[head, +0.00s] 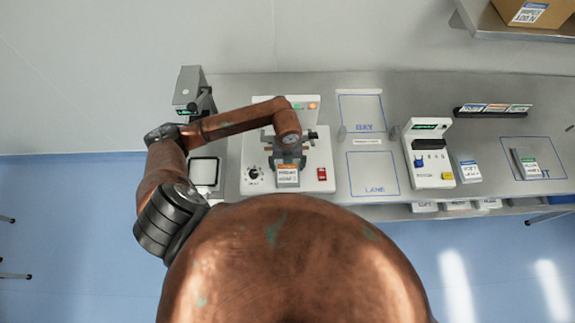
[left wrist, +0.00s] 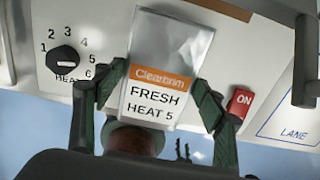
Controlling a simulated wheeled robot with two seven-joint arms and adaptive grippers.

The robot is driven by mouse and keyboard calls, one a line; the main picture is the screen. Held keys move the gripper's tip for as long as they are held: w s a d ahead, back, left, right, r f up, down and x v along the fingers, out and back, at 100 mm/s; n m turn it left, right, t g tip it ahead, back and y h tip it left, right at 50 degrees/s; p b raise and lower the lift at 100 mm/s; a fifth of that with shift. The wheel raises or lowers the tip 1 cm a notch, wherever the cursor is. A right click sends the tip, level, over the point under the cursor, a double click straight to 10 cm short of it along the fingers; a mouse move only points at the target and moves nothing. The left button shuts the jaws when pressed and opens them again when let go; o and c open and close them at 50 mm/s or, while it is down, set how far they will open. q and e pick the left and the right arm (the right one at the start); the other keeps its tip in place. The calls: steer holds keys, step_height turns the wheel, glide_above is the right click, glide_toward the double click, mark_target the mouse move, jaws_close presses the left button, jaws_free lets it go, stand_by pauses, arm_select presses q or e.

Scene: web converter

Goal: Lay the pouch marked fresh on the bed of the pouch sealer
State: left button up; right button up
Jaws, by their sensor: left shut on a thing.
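The pouch marked FRESH (left wrist: 155,95), silver with an orange band and a white label reading HEAT 5, is between the two fingers of my left gripper (left wrist: 160,82). In the head view the pouch (head: 288,176) shows just below my left gripper (head: 288,160), over the front of the white pouch sealer (head: 310,185). The left gripper is shut on the pouch's sides. The sealer's bed is mostly hidden by my arm, gripper and pouch; I cannot tell whether the pouch touches it. My right gripper is not in view.
The sealer has a black HEAT dial (left wrist: 64,60) at left and a red ON switch (left wrist: 240,103) at right. Right of it are a blue-outlined LANE area (head: 372,174), which is clear, and a white device (head: 428,150). A grey device (head: 190,90) stands behind my left arm.

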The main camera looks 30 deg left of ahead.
arm_select(q)
steer(key=shift+a+f, duration=0.1)
steer(key=shift+f, duration=0.3)
steer(key=shift+w+a, duration=0.1)
steer(key=shift+w, duration=0.2)
steer(key=shift+w+a+b, duration=0.5)
steer(key=shift+w+b, duration=0.2)
steer(key=shift+w, duration=0.15)
steer(key=shift+w+a+f, duration=0.1)
steer(key=shift+w+a, duration=0.2)
steer(key=shift+w, duration=0.25)
steer(key=shift+w+a+b, duration=0.15)
steer(key=shift+w+b, duration=0.1)
steer(key=shift+b, duration=0.15)
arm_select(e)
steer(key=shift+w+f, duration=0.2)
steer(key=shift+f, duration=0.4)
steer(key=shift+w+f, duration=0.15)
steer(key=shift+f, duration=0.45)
arm_select(q)
steer(key=o, duration=1.3)
